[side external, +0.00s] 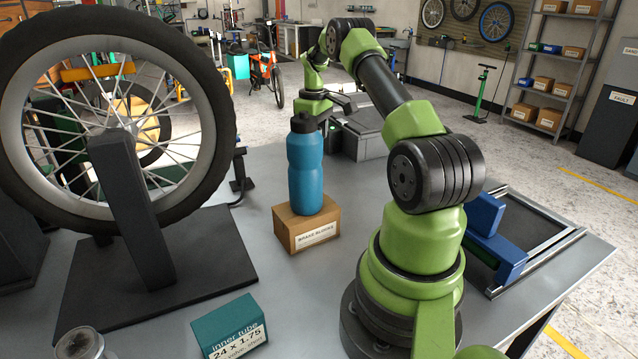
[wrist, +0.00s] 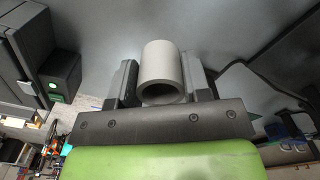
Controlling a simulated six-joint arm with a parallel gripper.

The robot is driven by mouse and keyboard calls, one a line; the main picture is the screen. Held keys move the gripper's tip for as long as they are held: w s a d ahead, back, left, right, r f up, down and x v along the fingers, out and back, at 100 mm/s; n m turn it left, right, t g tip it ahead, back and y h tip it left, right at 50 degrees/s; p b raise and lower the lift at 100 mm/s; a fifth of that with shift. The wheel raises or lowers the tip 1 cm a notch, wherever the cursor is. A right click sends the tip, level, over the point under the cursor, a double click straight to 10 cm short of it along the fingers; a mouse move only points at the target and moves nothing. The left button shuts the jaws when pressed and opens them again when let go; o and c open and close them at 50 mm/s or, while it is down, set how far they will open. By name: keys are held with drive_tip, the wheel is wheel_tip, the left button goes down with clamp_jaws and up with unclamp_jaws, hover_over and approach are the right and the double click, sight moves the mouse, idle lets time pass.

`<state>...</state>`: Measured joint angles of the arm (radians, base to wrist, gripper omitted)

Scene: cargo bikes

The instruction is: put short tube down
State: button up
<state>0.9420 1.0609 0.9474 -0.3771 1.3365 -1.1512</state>
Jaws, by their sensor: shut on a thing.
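The short tube (wrist: 162,62) is a plain light-grey hollow cylinder, seen in the wrist view with its open end toward the camera. My gripper (wrist: 160,78) is shut on it, with one dark finger on each side. The grey bench top (wrist: 225,25) shows behind the tube; I cannot tell whether the tube touches it. In the side external view my arm reaches to the back of the bench. The blue bottle partly covers the area at the arm's end, and I cannot make out the tube there.
A blue bottle (side external: 305,172) stands on a brake blocks box (side external: 306,228) mid-bench. A wheel (side external: 205,110) on a dark stand is at left. An inner tube box (side external: 230,328) is in front. A blue clamp-like fixture (side external: 497,250) is at right. A black cable (wrist: 243,72) lies right in the wrist view.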

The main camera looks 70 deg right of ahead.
drive_tip(key=f, duration=0.2)
drive_tip(key=s+d+f, duration=0.1)
drive_tip(key=f, duration=0.1)
drive_tip(key=s+f, duration=0.1)
drive_tip(key=f, duration=0.1)
drive_tip(key=shift+d+f, duration=0.3)
drive_tip(key=shift+f, duration=2.25)
drive_tip(key=shift+f, duration=0.15)
drive_tip(key=o, duration=1)
